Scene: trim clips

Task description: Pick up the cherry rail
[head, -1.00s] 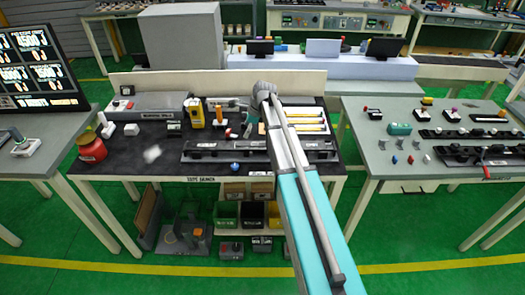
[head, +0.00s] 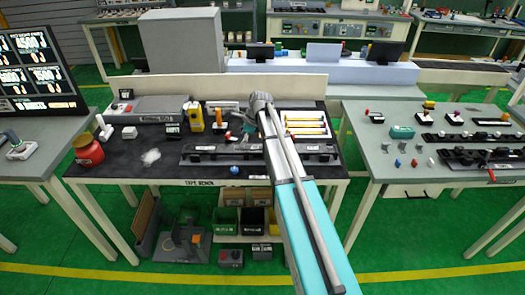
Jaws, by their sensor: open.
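I cannot pick out a cherry-coloured rail for certain at this size. A pale tray (head: 304,115) on the dark bench holds yellow and dark strips, partly hidden behind my arm. A long black rail fixture (head: 220,155) lies along the bench's front, also crossed by my arm.
A blue knob (head: 234,170) sits at the front. The right table (head: 400,178) holds more fixtures. A low wall (head: 290,88) backs the bench.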

